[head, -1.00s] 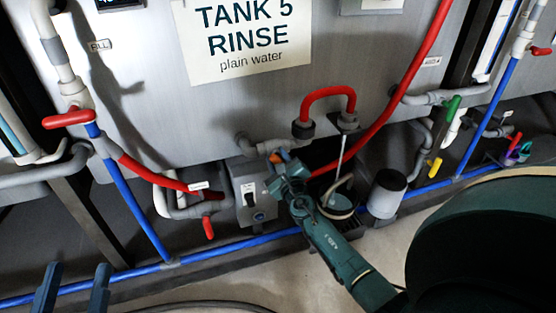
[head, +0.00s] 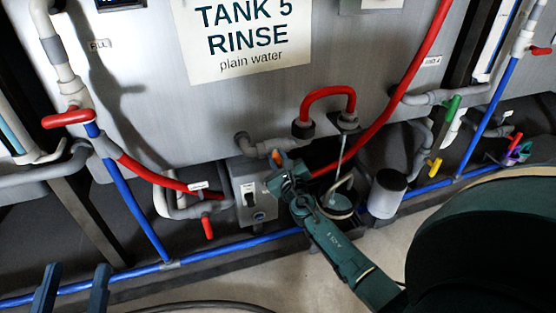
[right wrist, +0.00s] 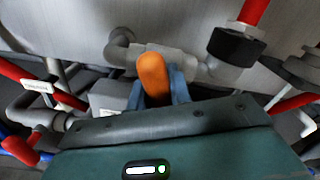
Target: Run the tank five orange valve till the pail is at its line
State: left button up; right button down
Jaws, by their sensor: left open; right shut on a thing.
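The orange valve handle (head: 277,158) is on a grey pipe low on the front of tank five (head: 150,120), under the sign reading TANK 5 RINSE. My right gripper (head: 279,170) is shut on this handle. In the right wrist view the orange handle (right wrist: 153,78) stands up between the blue fingers (right wrist: 160,92), with the grey valve body behind it. A round vessel with a pale rim (head: 340,207), perhaps the pail, is partly hidden by my right arm. Its level and line cannot be made out.
A grey switch box (head: 253,190) is left of my right gripper. Red-handled valves (head: 68,119) are at the left. A white cylinder with a dark top (head: 385,195) stands right of my arm. A blue pipe (head: 230,247) runs along the base. Floor shows in front.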

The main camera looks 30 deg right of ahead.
jog(key=m, duration=0.3)
jog(key=shift+d+m+b, duration=0.1)
jog(key=shift+m+b, duration=0.2)
jog(key=shift+b, duration=0.05)
pick_arm(q)
jog(key=shift+w+a+r+m+t+h, duration=0.1)
jog(key=shift+w+r+m+t+h, duration=0.15)
jog(key=shift+r+m+t+h, duration=0.4)
pick_arm(e)
jog(key=shift+m, duration=0.6)
pick_arm(q)
jog(key=shift+r+g, duration=0.25)
jog(key=shift+r, duration=0.15)
pick_arm(e)
jog(key=c, duration=1.3)
grip_release()
pick_arm(q)
jog(key=shift+f, duration=0.15)
pick_arm(e)
jog(key=shift+s, duration=0.1)
pick_arm(q)
jog(key=shift+s+f+n+g+y+p, duration=0.15)
jog(key=shift+f+n+g+y+p, duration=0.15)
jog(key=shift+f+n+y, duration=0.15)
jog(key=shift+s+f+n+g+y+p, duration=0.2)
jog(key=shift+f+n+y+p, duration=0.15)
jog(key=shift+f, duration=0.2)
pick_arm(e)
jog(key=v, duration=1.3)
jog(key=shift+d, duration=0.1)
